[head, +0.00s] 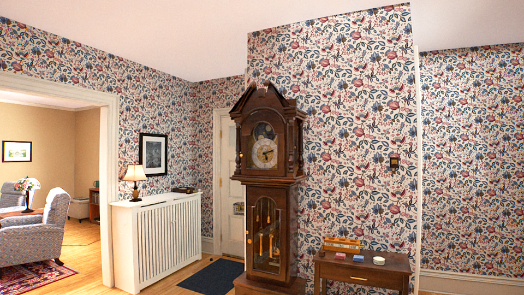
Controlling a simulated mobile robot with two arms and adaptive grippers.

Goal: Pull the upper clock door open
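A tall dark-wood grandfather clock (284,190) stands against the floral wall near the middle of the head view. Its upper clock door (263,147) covers the dial under the peaked hood and appears closed. The lower glazed door (264,232) shows brass weights behind it and also appears closed. The clock faces toward the lower left of the picture. Neither of my grippers shows in the head view.
A wooden side table (362,269) with small items stands right of the clock. A white radiator cover (157,238) with a lamp (134,178) stands to the left. A dark mat (212,276) lies between. Left, a wide opening shows an armchair (40,235).

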